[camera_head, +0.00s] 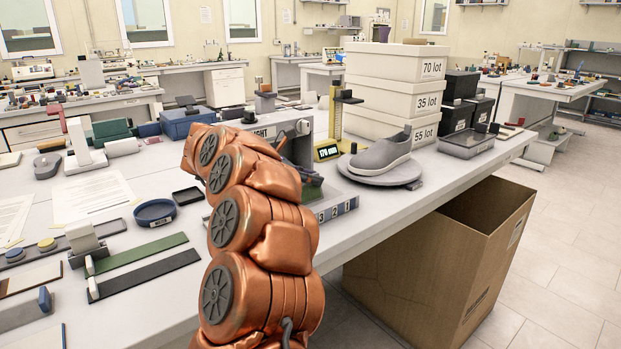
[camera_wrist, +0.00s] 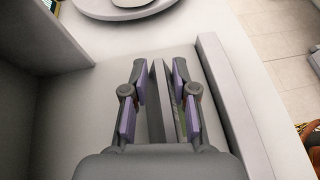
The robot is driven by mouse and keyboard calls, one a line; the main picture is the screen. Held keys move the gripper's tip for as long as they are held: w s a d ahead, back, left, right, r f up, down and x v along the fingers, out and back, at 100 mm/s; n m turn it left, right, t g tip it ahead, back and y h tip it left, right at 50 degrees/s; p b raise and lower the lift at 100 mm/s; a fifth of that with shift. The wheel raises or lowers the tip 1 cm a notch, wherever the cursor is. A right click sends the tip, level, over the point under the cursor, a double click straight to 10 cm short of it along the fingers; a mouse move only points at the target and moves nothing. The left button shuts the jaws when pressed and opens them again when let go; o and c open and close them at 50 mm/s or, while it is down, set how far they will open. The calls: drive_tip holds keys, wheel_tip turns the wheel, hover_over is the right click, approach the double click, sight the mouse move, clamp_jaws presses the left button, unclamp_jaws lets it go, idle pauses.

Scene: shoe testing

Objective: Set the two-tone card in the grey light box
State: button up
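The grey light box (camera_head: 299,147) stands on the bench behind my copper-coloured arm, partly hidden by it. In the wrist view, pale grey walls (camera_wrist: 235,100) rise on both sides of a grey floor around my gripper. My gripper (camera_wrist: 160,82) has its purple-padded fingers apart. Between them stands a thin, nearly edge-on piece (camera_wrist: 156,105), apparently the two-tone card, with a pale strip and a darker, greenish one. Its two faces do not show clearly, and contact with the pads is hard to judge. In the head view my arm hides most of the gripper.
A grey shoe (camera_head: 381,154) rests on a round stand (camera_head: 402,174) to the right. White lot boxes (camera_head: 395,75) are stacked behind. An open cardboard box (camera_head: 423,270) stands on the floor in front. Papers, a blue dish (camera_head: 155,212) and strips lie left.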

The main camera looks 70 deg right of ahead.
drive_tip(key=o, duration=0.4)
drive_tip(key=shift+r, duration=0.15)
drive_tip(key=shift+w+a, duration=0.2)
drive_tip(key=shift+w, duration=0.05)
drive_tip(key=v, duration=1.1)
drive_tip(key=shift+a+r, duration=0.1)
drive_tip(key=shift+a, duration=0.15)
